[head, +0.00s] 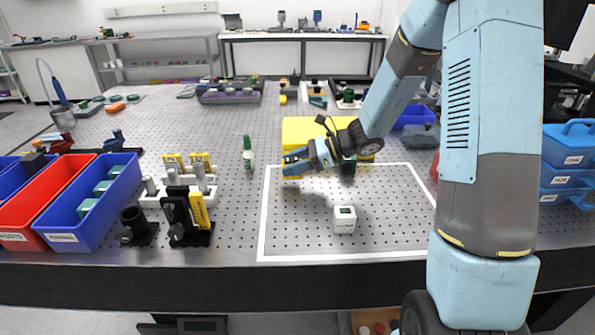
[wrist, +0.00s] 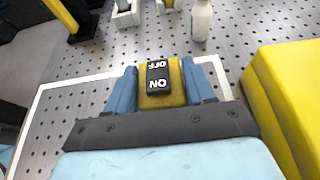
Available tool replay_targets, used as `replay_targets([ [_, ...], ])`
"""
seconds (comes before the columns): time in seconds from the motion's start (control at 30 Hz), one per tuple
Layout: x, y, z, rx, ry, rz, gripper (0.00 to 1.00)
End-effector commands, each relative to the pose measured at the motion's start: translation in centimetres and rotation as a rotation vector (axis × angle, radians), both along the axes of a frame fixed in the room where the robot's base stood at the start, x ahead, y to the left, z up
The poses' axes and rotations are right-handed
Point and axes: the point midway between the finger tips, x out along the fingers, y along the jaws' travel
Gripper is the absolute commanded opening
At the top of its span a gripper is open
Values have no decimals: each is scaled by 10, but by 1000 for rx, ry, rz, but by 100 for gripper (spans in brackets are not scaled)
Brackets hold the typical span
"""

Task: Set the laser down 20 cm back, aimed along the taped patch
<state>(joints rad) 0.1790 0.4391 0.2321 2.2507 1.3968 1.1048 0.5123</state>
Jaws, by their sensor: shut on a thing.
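My gripper (head: 296,161) is over the far left part of the taped patch in the head view. Its blue fingers (wrist: 157,90) are shut on a small yellow body with a black ON/OFF switch (wrist: 158,77), which appears to be the laser (wrist: 150,101). The switch faces up toward the wrist camera. I cannot tell how high it is above the table. The taped patch is a white tape outline (head: 264,215) on the perforated table; its tape also shows in the wrist view (wrist: 38,107). My arm hides part of its right side.
A white cube with a green display (head: 344,220) stands inside the patch. A large yellow block (head: 300,128) is just behind, at right in the wrist view (wrist: 290,95). A white bottle (head: 248,158) and black-and-yellow mounts (head: 183,215) stand left. Bare table surrounds the cube.

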Motion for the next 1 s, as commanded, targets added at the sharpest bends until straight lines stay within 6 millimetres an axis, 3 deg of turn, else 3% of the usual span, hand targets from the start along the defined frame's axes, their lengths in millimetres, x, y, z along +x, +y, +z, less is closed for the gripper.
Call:
replay_targets([
  [0.2,-1,1,-23,1,2,1,0],
  [0.53,-1,1,-25,1,1,2,0],
  [0.57,-1,1,-26,0,2,1,55],
  [0.8,-1,1,-26,0,2,1,78],
  [1.0,-1,1,-26,0,1,2,79],
])
